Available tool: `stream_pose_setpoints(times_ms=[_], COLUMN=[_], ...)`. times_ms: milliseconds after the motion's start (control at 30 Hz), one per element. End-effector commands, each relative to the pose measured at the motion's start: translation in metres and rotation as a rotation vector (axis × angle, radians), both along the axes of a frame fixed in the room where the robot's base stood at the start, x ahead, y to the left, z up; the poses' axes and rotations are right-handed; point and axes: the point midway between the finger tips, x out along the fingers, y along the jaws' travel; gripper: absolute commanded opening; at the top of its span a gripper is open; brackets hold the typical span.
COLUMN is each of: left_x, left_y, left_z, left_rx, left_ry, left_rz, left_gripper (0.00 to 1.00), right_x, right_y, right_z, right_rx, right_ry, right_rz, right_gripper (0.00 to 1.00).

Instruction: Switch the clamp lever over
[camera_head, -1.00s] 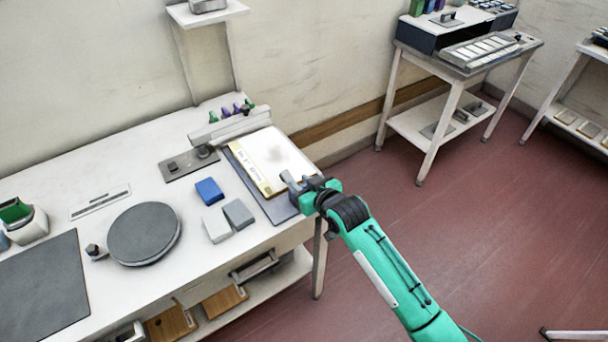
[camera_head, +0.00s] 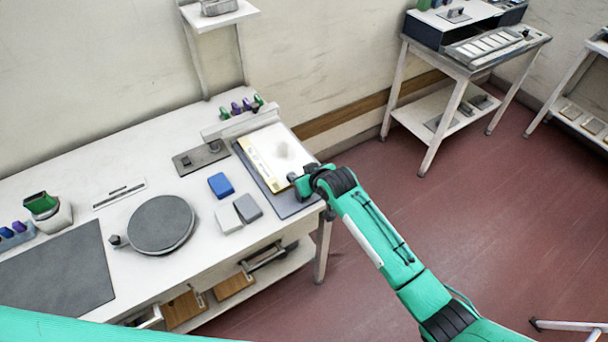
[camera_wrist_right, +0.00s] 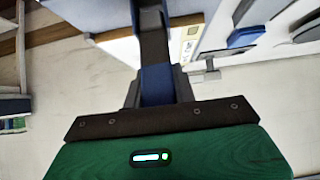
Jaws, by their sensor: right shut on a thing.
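My right gripper (camera_head: 296,181) is at the front right edge of a dark board (camera_head: 262,181) that bears a white sheet (camera_head: 281,152). In the right wrist view, the right gripper (camera_wrist_right: 157,90) is shut on a blue-ended piece (camera_wrist_right: 157,84), with a dark bar (camera_wrist_right: 154,40) running on beyond it. This looks like the clamp lever. In the head view the gripper hides it, so its angle cannot be told there. A green arm part of mine crosses the bottom left, but my left gripper is out of view.
A round grey turntable (camera_head: 161,224) and a dark mat (camera_head: 57,268) are further left. A metal plate with a knob (camera_head: 201,158) lies behind.

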Motion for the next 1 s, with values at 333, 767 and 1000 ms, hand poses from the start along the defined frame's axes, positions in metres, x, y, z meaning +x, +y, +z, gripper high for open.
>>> stream_pose_setpoints(times_ms=[333,767,1000], left_x=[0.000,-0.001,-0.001], left_y=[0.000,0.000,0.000], left_z=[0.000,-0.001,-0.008], left_rx=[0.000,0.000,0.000], left_ry=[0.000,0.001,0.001], left_rz=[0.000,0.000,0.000], left_gripper=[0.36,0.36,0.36], right_x=[0.000,-0.002,-0.018], right_y=[0.000,-0.001,-0.013], right_z=[0.000,0.002,0.018], right_rx=[0.000,0.001,0.001], right_ry=[0.000,-0.001,-0.003], right_rz=[0.000,0.000,0.001], right_gripper=[0.39,0.49,0.49])
